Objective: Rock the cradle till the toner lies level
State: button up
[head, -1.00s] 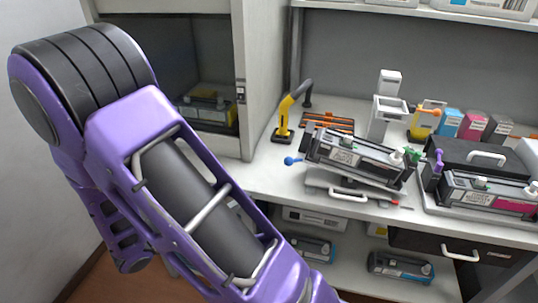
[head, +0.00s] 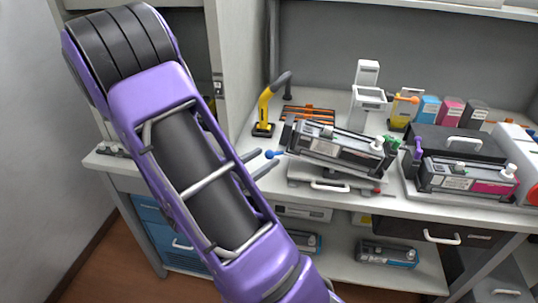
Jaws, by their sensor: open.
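A grey and black toner cartridge (head: 343,151) lies in the cradle on the bench, tilted with its right end lower. A blue knob (head: 271,154) sticks out at the cradle's left end, and a green part (head: 391,142) shows at the right end. The cradle's light grey base (head: 300,172) is underneath. My gripper (head: 259,163) shows as two grey fingers, open and apart, just left of the blue knob. The fingers look empty; whether they touch the knob I cannot tell. My purple forearm hides the gripper's body.
A second cartridge with a magenta label (head: 470,183) sits in a tray to the right. A yellow and grey curved tool (head: 265,108) and an orange rack (head: 308,114) stand behind. A shelf below holds another cartridge (head: 387,253).

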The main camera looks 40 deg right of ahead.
aim_at(266, 157)
jog(key=shift+w+d, duration=0.2)
jog(key=shift+d, duration=1.3)
jog(key=shift+c, duration=0.3)
grip_shut()
